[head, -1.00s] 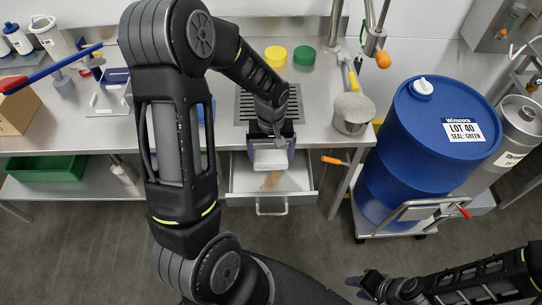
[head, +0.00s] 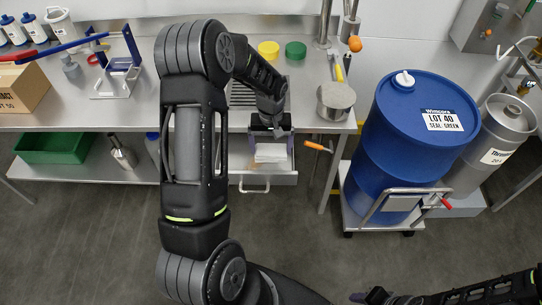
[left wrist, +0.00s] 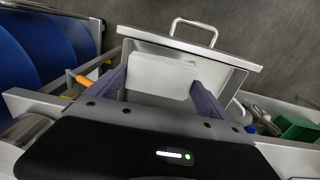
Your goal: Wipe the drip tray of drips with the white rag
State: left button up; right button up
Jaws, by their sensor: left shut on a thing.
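My left gripper (head: 270,128) is shut on the white rag (head: 270,153), a pale block-like piece. The left wrist view shows the rag (left wrist: 160,77) between its two purple fingers. Gripper and rag are over the open drawer (head: 285,179), at the counter's front edge. A dark slotted grate, which looks like the drip tray (head: 238,93), lies in the counter behind the gripper. My left arm hides much of it, and I cannot make out drips. My right gripper (head: 358,297) shows only partly at the bottom edge; its opening is unclear.
A grey pot (head: 336,101) and yellow and green lids (head: 295,50) stand on the counter. A blue drum (head: 412,140) on a cart is at right. A blue-and-white stand (head: 117,78) is at left. An orange-handled valve (head: 318,147) juts out beside the drawer.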

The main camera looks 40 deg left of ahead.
pick_arm(q)
jog(key=shift+a+f, duration=0.15)
jog(key=shift+a, duration=0.2)
jog(key=shift+d, duration=0.1)
pick_arm(e)
jog(key=shift+w+a, duration=0.1)
jog(key=shift+a, duration=0.2)
